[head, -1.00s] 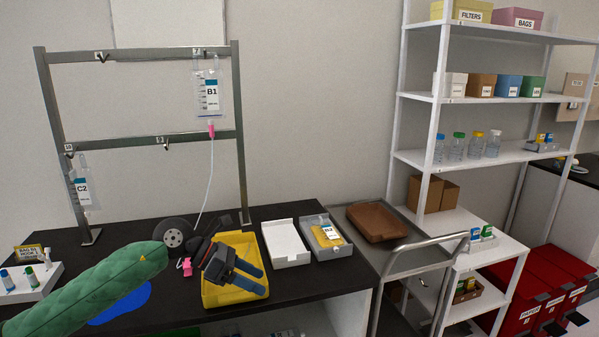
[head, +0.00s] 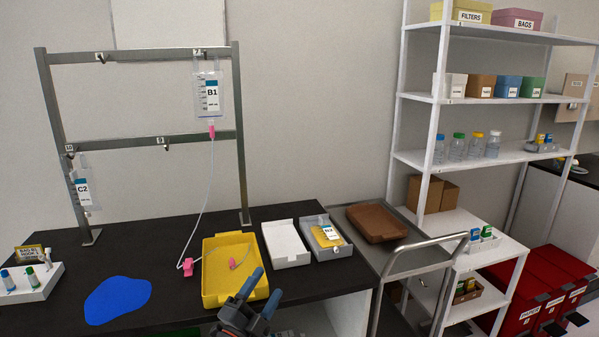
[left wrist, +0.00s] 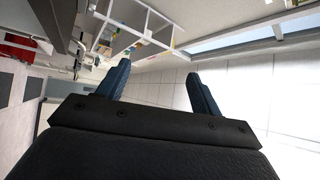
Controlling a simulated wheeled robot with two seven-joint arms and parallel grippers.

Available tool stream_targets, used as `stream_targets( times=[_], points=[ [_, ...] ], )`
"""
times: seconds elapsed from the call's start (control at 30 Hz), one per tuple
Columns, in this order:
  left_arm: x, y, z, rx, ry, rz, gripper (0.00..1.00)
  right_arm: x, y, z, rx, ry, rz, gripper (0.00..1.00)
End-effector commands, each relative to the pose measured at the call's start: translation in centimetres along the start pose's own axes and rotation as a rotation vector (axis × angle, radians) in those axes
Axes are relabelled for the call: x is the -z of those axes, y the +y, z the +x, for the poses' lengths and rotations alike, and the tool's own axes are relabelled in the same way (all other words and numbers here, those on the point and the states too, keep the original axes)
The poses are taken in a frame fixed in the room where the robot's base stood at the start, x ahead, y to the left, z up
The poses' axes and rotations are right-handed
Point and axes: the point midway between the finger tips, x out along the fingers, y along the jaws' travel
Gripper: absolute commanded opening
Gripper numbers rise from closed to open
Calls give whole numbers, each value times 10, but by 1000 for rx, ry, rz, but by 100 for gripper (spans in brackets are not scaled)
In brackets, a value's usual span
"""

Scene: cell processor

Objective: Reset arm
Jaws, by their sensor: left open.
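My left gripper (head: 262,292) shows at the bottom of the head view, in front of the yellow tray (head: 212,298) and the bench's front edge. Its two blue-tipped fingers are apart, with nothing between them. In the left wrist view the open fingers (left wrist: 163,82) point toward a tilted view of the room, with shelving and a pale floor or wall beyond. My right gripper is in neither view.
The dark bench (head: 180,240) holds a blue patch (head: 117,300), a white tray (head: 286,243) and a grey tray (head: 322,226) with a labelled bag. Bag B1 (head: 211,95) hangs on the rack, its tube running down to a pink clamp (head: 188,268). A cart (head: 385,262) stands right.

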Motion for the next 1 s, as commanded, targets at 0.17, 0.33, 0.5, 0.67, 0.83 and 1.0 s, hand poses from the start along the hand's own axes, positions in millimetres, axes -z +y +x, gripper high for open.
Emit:
stream_targets(
  times=[0.17,0.33,0.5,0.67,0.83,1.0],
  points=[
    [-35,41,-47,-90,-302,-248,66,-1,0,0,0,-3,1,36],
    [-57,89,-107,-203,-588,-468,66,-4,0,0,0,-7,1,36],
    [-61,137,-182,-339,-871,-673,66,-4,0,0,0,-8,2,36],
    [-46,178,-261,-489,-1130,-851,66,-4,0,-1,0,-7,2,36],
    [-11,207,-344,-663,-1384,-1017,66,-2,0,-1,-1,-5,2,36],
    [24,218,-402,-802,-1557,-1125,66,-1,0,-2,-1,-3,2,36]
  ],
)
